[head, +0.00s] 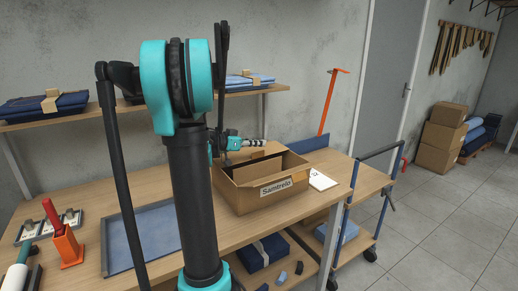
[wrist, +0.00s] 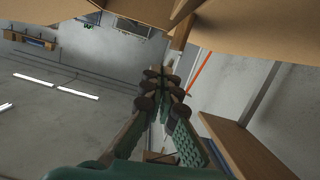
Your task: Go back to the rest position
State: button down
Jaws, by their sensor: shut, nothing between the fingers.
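My gripper (wrist: 163,90) shows in the wrist view with its green ribbed fingers drawn together and nothing between them. In the head view my teal and black arm fills the middle and hides much of what is behind it. The wrist end of my arm shows in part behind the column, over the back of the open cardboard box; the fingertips are hard to make out there. The box (head: 266,186), labelled "Samtrelo", stands on the wooden table (head: 262,226). Cardboard flaps (wrist: 235,28) are close along the top of the wrist view.
A blue tray (head: 150,238) lies left of the box, with an orange holder (head: 67,246) at far left. A white card (head: 321,180) lies right of the box. A shelf with folded blue cloths (head: 45,104) runs behind.

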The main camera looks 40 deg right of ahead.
notch_tip(320, 180, up, 8)
dwell(0.4)
jog(key=shift+s, duration=0.1)
